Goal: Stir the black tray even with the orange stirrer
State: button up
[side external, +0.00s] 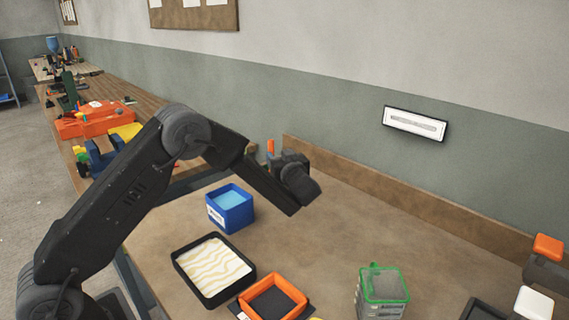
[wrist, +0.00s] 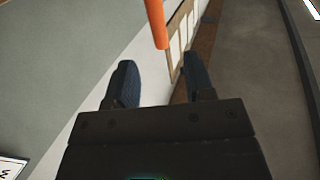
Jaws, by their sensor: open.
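The black tray (side external: 179,273) stands at the front centre of the bench in the side view. It holds a cream fill with wavy yellowish streaks. An orange stick, which looks like the stirrer (side external: 270,146), shows just above my forearm. In the wrist view the orange stirrer (wrist: 155,22) enters from the top edge, its visible end beyond my fingertips and apart from them. My gripper (wrist: 161,80) is open, with nothing between its fingers. In the side view my wrist is raised above the bench, behind the tray; the fingers are not clearly visible there.
A blue container (side external: 217,217) with light-blue contents stands behind the tray. An orange-rimmed tray (side external: 249,306) sits close at its right. A green-rimmed clear container (side external: 384,299) stands further right. Dark holders with orange and white tops fill the right edge. Mid-bench is clear.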

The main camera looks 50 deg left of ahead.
aim_at(272, 147)
jog(key=x, duration=1)
jog(key=shift+d, duration=0.1)
jog(key=shift+c, duration=0.3)
grip_shut()
notch_tip(272, 147, up, 11)
dwell(1.0)
